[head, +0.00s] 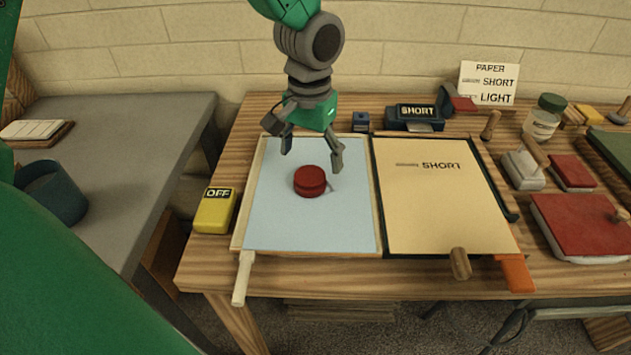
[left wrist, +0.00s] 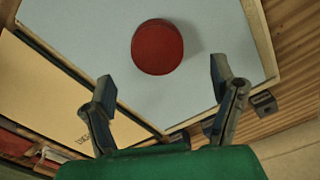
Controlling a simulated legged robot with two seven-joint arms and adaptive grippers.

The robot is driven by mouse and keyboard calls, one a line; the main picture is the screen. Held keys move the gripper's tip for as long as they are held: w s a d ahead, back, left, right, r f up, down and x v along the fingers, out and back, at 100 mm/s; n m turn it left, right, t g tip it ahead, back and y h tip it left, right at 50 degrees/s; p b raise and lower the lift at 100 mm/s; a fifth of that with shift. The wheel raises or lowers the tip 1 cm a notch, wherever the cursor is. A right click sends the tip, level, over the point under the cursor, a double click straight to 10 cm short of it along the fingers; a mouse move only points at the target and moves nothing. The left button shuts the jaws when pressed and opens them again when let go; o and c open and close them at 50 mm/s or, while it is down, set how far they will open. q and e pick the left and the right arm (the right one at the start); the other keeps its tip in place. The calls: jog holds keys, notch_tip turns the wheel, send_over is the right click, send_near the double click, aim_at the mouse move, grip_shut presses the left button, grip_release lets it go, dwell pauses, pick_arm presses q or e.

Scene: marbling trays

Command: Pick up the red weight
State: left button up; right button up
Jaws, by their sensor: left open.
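The red weight (head: 310,181) is a short dark-red cylinder standing on the pale blue surface of the left tray (head: 279,226). It also shows in the left wrist view (left wrist: 157,47), round and uncovered, just beyond the fingertips. My left gripper (head: 311,161) points down with its fingers spread, above and slightly behind the weight. In the left wrist view my left gripper (left wrist: 160,88) has a clear gap between its fingers, with nothing in it. The weight appears apart from both fingers. My right gripper is not in view.
Right of the tray lies a second tray (head: 428,231) with a tan sheet marked SHORT. A yellow OFF block (head: 214,210) stands left of the blue tray. A small dark blue block (head: 361,121) and a SHORT box (head: 415,117) stand behind. A grey table (head: 130,135) is at left.

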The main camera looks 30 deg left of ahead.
aim_at(315, 175)
pick_arm(q)
jog(key=shift+s+a+f, duration=0.2)
jog(key=shift+a+f, duration=0.35)
jog(key=shift+f, duration=0.35)
jog(key=f, duration=0.3)
jog(key=shift+d+f+b, duration=0.25)
jog(key=shift+d+b, duration=0.15)
jog(key=shift+d+f, duration=0.1)
jog(key=shift+d, duration=0.6)
jog(key=shift+a, duration=0.55)
jog(key=c, duration=1.7)
jog(key=shift+a, duration=0.2)
jog(key=shift+c, duration=0.4)
